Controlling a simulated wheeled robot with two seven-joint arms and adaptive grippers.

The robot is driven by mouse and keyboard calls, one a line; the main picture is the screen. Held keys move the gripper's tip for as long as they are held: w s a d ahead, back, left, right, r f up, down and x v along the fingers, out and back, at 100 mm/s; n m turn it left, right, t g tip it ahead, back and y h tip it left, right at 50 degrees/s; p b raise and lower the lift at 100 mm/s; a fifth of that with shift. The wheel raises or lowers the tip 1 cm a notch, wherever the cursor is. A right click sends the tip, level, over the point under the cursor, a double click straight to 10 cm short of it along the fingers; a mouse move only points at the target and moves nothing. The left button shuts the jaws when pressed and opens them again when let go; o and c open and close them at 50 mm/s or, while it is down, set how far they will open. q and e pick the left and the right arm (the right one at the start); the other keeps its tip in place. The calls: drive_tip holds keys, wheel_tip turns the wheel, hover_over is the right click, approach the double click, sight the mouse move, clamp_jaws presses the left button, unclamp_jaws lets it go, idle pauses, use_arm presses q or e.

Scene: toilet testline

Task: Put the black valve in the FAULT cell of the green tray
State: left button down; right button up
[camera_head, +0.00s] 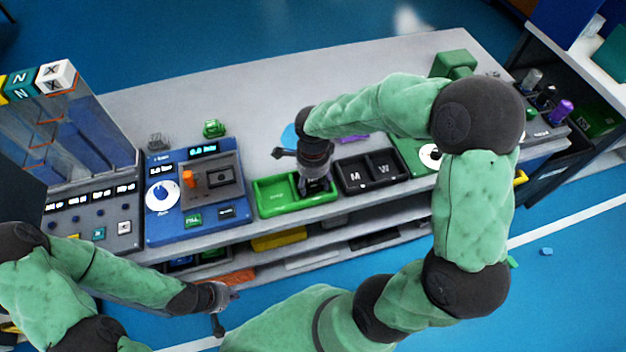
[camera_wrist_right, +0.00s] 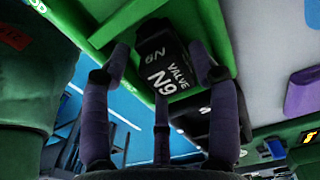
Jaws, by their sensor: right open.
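The green tray (camera_head: 277,193) stands near the table's front edge. Its left cell looks empty; my right gripper (camera_head: 318,187) points down over its right part. In the right wrist view the black valve (camera_wrist_right: 166,62), marked "VALVE N9", lies against the green tray (camera_wrist_right: 112,25), between the spread fingers of my right gripper (camera_wrist_right: 162,75). The fingers are open around it; contact is unclear. The end of a white label, "OD", shows on the tray rim; no FAULT label is readable. My left gripper (camera_head: 226,302) is low in front of the table, fingers apart and empty.
A black tray marked M and W (camera_head: 369,172) stands right of the green tray. A blue test station (camera_head: 194,200) stands to its left. A small green part (camera_head: 213,128) and a clear one (camera_head: 157,141) lie behind the station.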

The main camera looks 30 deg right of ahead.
wheel_tip(320, 180, up, 12)
drive_tip(key=p, duration=0.3)
drive_tip(key=shift+p, duration=0.4)
idle(0.9)
